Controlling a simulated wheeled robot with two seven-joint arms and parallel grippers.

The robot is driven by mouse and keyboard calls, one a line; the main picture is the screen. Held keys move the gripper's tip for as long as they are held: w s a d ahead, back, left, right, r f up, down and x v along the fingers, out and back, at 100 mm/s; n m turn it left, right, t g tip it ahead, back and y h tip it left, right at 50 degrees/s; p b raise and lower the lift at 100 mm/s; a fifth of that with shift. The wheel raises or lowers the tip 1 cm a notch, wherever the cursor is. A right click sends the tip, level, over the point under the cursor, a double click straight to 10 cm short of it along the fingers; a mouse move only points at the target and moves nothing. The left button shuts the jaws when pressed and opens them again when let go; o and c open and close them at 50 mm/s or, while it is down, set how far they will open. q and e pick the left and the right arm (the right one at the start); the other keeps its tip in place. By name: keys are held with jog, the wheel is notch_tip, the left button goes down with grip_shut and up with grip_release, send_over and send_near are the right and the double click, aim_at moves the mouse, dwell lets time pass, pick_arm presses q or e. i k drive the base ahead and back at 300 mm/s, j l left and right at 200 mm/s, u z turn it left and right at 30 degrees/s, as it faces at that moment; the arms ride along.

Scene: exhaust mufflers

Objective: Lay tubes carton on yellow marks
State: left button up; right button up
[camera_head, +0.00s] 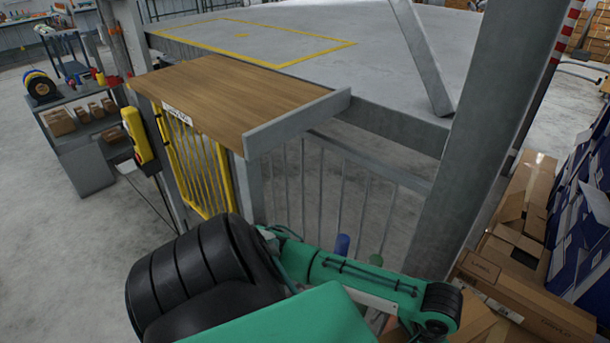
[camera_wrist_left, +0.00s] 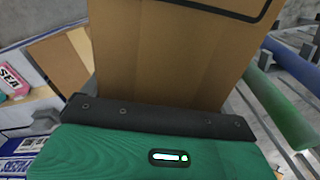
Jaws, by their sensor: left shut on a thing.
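A brown cardboard carton (camera_wrist_left: 170,55) with a black printed line fills the upper middle of the left wrist view. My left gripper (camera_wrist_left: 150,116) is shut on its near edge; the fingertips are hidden. I cannot read a label on this carton. In the head view neither the held carton nor the gripper can be made out; my green and black left arm crosses the bottom. The yellow marks (camera_head: 282,65) are a painted rectangle with a small mark inside, on the grey raised deck (camera_head: 390,70). The visible area inside them is bare. My right gripper is not in view.
A wooden shelf (camera_head: 225,92) with a raised grey lip juts out before the deck. A grey post (camera_head: 480,130) and slanted brace (camera_head: 420,55) stand at the right. Railings run below. Cartons (camera_head: 525,305) are piled at the lower right. A blue tube (camera_wrist_left: 290,65) and green tube (camera_wrist_left: 272,110) lie beside the carton.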

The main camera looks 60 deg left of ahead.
aim_at(241, 44)
jog(key=k+u, duration=0.15)
jog(key=k, duration=0.25)
jog(key=k+j+u, duration=0.2)
jog(key=k, duration=0.25)
jog(key=u, duration=3.45)
jog(key=i+l, duration=0.2)
jog(key=i, duration=0.25)
jog(key=i+l+u, duration=0.1)
jog(key=i+l, duration=0.15)
jog(key=i, duration=0.25)
jog(key=i+z, duration=0.25)
jog(key=i, duration=1.8)
jog(key=i+z, duration=0.15)
jog(key=i, duration=0.4)
jog(key=i+j+z, duration=0.15)
jog(key=i, duration=0.35)
